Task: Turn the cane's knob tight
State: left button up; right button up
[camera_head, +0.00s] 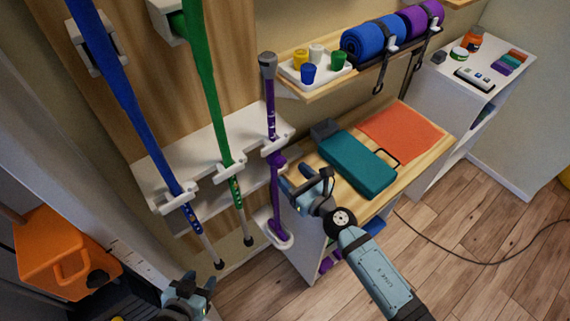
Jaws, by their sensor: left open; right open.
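A purple cane (271,112) with a grey top stands upright in a white holder on the wall shelf, its foot in a white cup (279,241). A purple knob (277,160) sticks out from its shaft just below the holder. My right gripper (296,183) is open just to the right of the shaft, a little below the knob. It seems apart from the knob, though the exact gap is hard to tell. My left gripper (187,291) is open and empty at the bottom of the view, well below and left of the cane.
A blue crutch (130,105) and a green crutch (205,80) hang left of the cane. A teal case (355,163) lies on the wooden bench behind my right gripper. Above is a shelf with a cup tray (322,77) and rolled mats (372,40). An orange box (65,255) is at left.

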aim_at(283, 165)
jog(key=shift+x, duration=2.05)
jog(key=c, duration=0.9)
